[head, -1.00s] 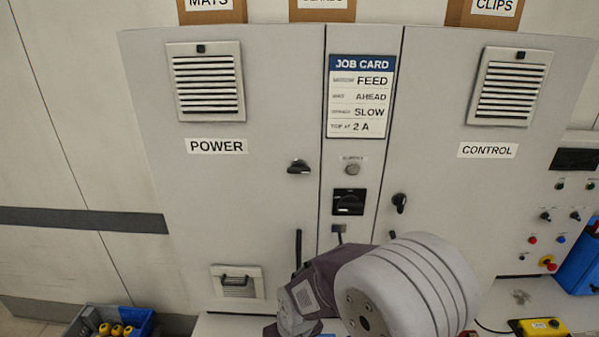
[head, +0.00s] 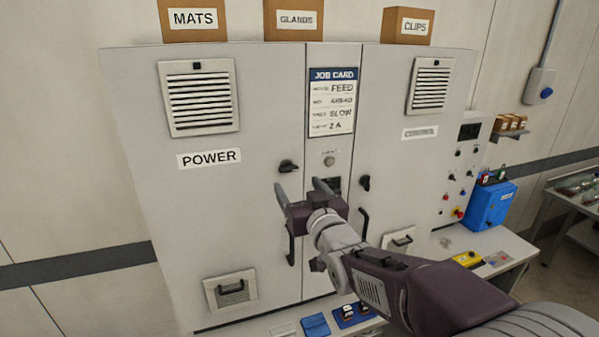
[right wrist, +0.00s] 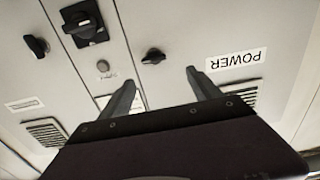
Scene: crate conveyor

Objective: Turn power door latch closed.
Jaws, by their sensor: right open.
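The power door latch (head: 288,166) is a small black knob on the right edge of the door labelled POWER (head: 209,158). Its handle lies roughly sideways. My right gripper (head: 303,190) is open and empty in front of the cabinet, just below the latch in the head view. In the right wrist view, which is upside down, the latch (right wrist: 153,56) shows beyond the gap between the open fingertips (right wrist: 160,80), apart from them. My left gripper is not in view.
The control door latch (head: 365,183) points roughly up and down. A rotary switch (right wrist: 83,23) sits between the doors, partly hidden by my gripper in the head view. Door handles (head: 291,245) stick out below. A job card (head: 332,103) hangs on the centre panel.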

